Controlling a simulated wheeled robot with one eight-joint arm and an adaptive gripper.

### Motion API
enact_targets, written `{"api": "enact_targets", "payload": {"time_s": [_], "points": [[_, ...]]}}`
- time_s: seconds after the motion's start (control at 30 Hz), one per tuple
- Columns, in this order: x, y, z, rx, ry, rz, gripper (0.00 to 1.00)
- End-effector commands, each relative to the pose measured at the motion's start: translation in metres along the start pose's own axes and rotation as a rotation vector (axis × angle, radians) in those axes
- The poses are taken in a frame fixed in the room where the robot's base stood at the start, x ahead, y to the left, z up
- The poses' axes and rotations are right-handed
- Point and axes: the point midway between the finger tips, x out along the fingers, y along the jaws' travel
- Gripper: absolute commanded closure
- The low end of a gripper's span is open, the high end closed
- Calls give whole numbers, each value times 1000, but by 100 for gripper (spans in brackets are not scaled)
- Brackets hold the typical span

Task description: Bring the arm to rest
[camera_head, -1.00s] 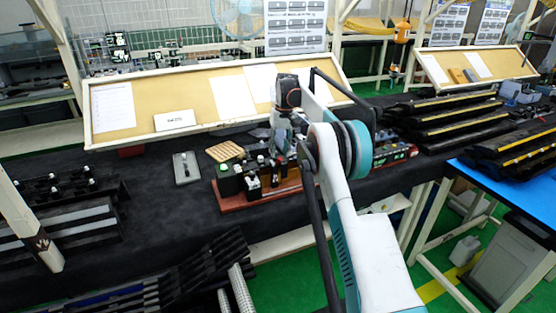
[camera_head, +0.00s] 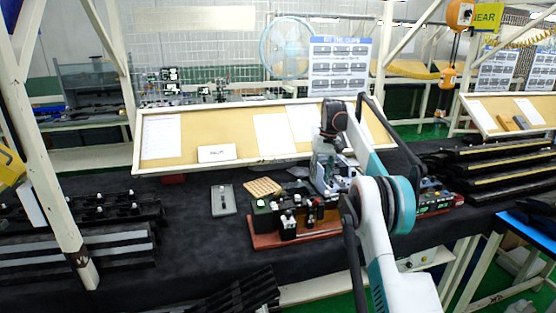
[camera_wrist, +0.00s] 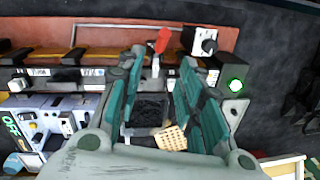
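My arm reaches over the black-covered bench in the head view, and my gripper (camera_head: 324,178) hangs close above the fixture on its red-brown base (camera_head: 268,241). The fixture carries black and white blocks. In the wrist view my gripper (camera_wrist: 164,62) has its two teal-padded fingers apart. Nothing is held between them. A red-tipped lever (camera_wrist: 162,40) and a dark patch show in the gap. I cannot tell the exact clearance to the fixture.
A grey plate (camera_head: 223,200) and a tan slatted pad (camera_head: 263,187) lie left of and behind the fixture. A framed board (camera_head: 238,145) stands behind. Black racks (camera_head: 100,243) lie at left, and stacked black trim parts (camera_head: 490,165) at right. A cream post (camera_head: 50,150) stands at front left.

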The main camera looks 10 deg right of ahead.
Motion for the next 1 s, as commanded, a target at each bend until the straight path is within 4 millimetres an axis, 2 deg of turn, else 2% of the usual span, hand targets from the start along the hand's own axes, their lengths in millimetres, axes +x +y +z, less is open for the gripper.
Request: {"api": "enact_targets", "payload": {"time_s": [0.17, 0.47, 0.7, 1.0], "points": [[-9, -6, 3, -4, 13, 4, 66], [-60, -39, 36, -24, 95, 27, 66], [-93, -65, 83, -43, 172, 45, 66], [-114, -92, 159, -68, 268, 62, 66]]}}
